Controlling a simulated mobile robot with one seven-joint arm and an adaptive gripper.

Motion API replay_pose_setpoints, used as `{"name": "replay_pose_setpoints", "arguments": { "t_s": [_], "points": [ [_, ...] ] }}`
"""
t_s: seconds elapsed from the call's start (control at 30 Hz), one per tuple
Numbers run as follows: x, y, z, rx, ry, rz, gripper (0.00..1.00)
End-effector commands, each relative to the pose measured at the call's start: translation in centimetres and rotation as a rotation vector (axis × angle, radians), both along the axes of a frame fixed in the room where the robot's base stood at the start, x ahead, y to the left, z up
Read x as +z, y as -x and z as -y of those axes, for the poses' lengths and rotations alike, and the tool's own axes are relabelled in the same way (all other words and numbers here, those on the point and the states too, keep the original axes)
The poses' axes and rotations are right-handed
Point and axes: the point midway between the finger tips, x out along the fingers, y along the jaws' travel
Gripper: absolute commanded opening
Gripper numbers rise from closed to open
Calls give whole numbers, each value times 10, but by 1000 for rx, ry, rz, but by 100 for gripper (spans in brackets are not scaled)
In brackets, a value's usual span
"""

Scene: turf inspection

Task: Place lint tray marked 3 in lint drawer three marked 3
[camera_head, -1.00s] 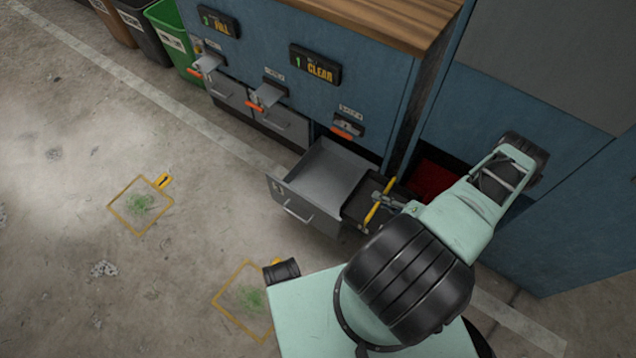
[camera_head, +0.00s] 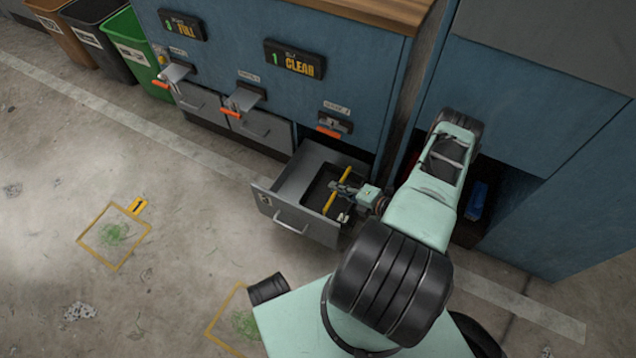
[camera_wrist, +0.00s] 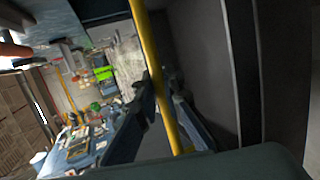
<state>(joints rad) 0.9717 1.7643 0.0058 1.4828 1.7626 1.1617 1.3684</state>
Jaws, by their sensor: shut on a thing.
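My gripper (camera_head: 342,188) is shut on the yellow handle bar of the black lint tray (camera_head: 317,186). In the head view the tray is over or inside the open grey lint drawer (camera_head: 270,208), toward its right side. I cannot tell whether it touches the drawer floor. The drawer's front carries a small mark that looks like a 3. In the wrist view the yellow bar runs between my gripper's fingers (camera_wrist: 165,100), with dark tray walls (camera_wrist: 200,50) to the right. The tray's own mark is not readable.
Two closed grey drawers (camera_head: 265,128) stand left of the open one in the blue cabinet (camera_head: 350,75), with orange-tipped levers above. An open bay at right holds a blue object (camera_head: 477,200). Bins (camera_head: 140,55) stand at far left.

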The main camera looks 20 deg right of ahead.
Motion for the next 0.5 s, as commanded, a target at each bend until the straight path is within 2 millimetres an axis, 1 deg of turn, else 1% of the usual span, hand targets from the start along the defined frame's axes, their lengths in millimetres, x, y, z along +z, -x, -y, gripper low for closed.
{"name": "replay_pose_setpoints", "arguments": {
  "t_s": [0.03, 0.1, 0.2, 0.3, 0.5],
  "points": [
    [-2, -14, -8, 5, 0, 2, 0],
    [-1, -30, -16, 4, -1, 3, 0],
    [-1, -47, -23, 4, 0, 1, 0],
    [-1, -58, -28, 0, 0, 1, 0],
    [0, -70, -34, 1, 0, 1, 0]
  ]
}}
